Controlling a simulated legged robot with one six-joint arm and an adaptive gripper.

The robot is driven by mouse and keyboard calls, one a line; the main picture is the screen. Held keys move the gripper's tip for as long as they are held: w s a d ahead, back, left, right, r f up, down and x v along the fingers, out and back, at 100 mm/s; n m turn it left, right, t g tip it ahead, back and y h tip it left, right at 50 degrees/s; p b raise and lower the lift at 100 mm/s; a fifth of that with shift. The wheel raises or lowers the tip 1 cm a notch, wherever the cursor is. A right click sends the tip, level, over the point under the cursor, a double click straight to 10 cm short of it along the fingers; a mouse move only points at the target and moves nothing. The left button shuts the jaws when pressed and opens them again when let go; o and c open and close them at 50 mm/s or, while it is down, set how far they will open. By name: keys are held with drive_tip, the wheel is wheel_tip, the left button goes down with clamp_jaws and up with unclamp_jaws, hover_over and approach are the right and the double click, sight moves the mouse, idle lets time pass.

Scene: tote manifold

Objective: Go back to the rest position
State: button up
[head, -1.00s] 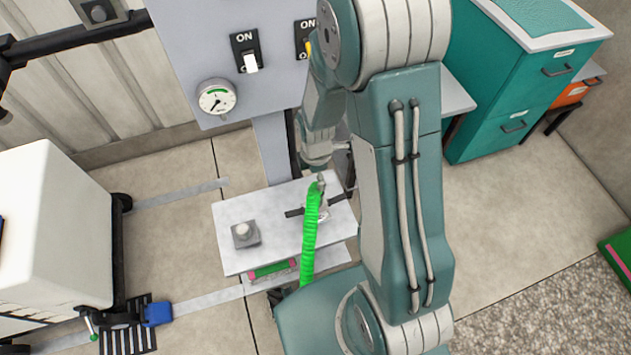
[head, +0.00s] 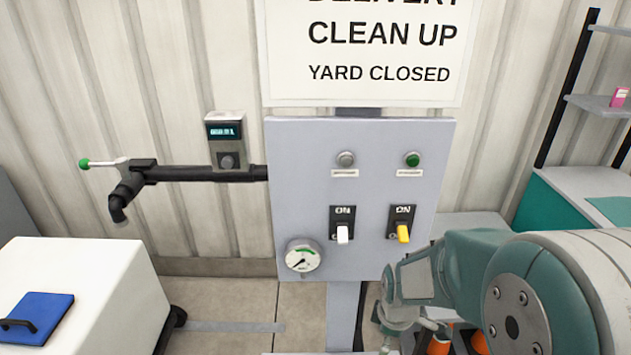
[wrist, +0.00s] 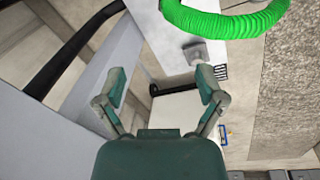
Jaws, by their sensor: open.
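My gripper (wrist: 161,84) is open and empty in the wrist view, its two green fingers wide apart. A grey panel edge lies to the left of the fingers. A bright green hose (wrist: 225,24) curves across the top of the wrist view, apart from the fingers.
The panel carries a white switch (head: 343,234), a yellow switch (head: 403,233) and a round gauge (head: 303,256). A black pipe (head: 195,174) runs to its left. A white tote (head: 110,300) with a blue lid (head: 38,317) stands lower left. Teal furniture (head: 560,215) is at right.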

drive_tip(key=s+r+m+t, duration=0.2)
drive_tip(key=s+r+m, duration=0.4)
drive_tip(key=r, duration=0.4)
drive_tip(key=s+r+m+t, duration=0.2)
drive_tip(key=s+r+m, duration=0.5)
drive_tip(key=r, duration=0.2)
drive_tip(key=shift+s+r+m, duration=0.3)
drive_tip(key=shift+s+r, duration=0.1)
